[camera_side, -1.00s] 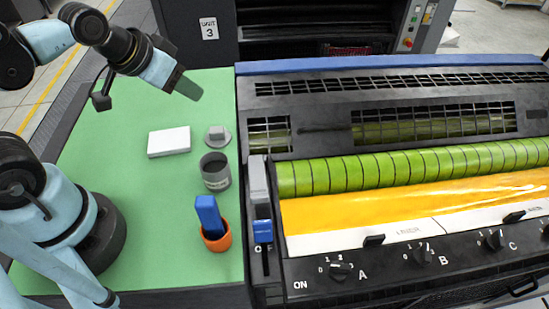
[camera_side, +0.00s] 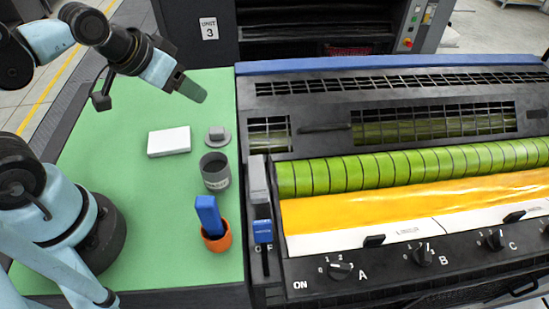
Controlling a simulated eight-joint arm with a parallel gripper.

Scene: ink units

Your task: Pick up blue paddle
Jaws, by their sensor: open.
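The blue paddle (camera_side: 208,214) stands upright, leaning slightly, in an orange pot (camera_side: 217,243) near the front right of the green table top. Its lower end is hidden inside the pot. My gripper (camera_side: 194,92) is in the air over the back of the table, well behind the paddle and apart from it. It is open and nothing shows between its fingers; they overlap from this side, so the gap is hard to see.
A grey can (camera_side: 215,172) stands behind the orange pot. A grey lid with a knob (camera_side: 217,136) and a white block (camera_side: 169,142) lie farther back on the green mat (camera_side: 130,200). The press (camera_side: 400,210) borders the table on the right, with a blue-topped lever (camera_side: 263,230) close to the pot.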

